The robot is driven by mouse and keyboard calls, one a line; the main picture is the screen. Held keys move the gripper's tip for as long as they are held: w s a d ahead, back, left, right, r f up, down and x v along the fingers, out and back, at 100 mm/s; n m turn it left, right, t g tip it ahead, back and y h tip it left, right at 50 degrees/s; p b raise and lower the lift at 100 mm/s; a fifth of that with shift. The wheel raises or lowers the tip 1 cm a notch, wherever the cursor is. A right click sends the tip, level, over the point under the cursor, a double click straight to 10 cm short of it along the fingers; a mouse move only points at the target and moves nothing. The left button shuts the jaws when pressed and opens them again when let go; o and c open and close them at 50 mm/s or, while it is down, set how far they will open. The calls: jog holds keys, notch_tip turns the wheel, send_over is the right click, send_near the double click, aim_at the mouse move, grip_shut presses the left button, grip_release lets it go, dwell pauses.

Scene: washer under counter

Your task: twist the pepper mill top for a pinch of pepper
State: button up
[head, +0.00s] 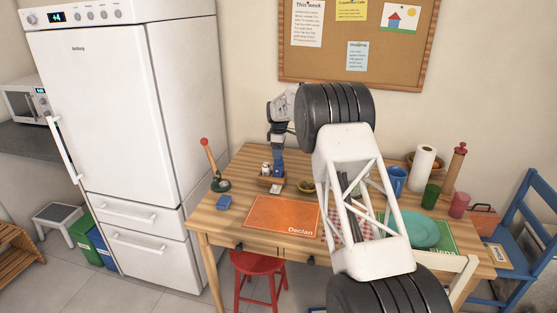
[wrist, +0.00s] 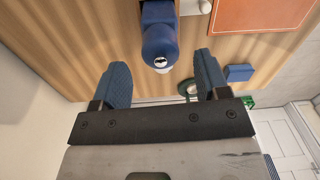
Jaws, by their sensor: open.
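The pepper mill (wrist: 160,40) appears as a dark blue, round-topped piece with a small silver knob in the wrist view. It stands at the wooden table and lies between the lines of my two fingers, just past their tips. My gripper (wrist: 161,60) is open with a blue finger on each side, and I see no contact with the mill. In the head view my gripper (head: 277,139) hangs over the back left of the table, above a small wooden caddy (head: 270,182). The mill's lower part is hard to make out.
A red-knobbed stick (head: 208,155) and a blue block (head: 224,202) are at the table's left end. An orange placemat (head: 282,215) lies in front of the caddy. A paper roll (head: 423,168) and several cups stand farther right.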

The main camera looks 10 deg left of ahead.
jog(key=shift+f, duration=2)
jog(key=c, duration=0.9)
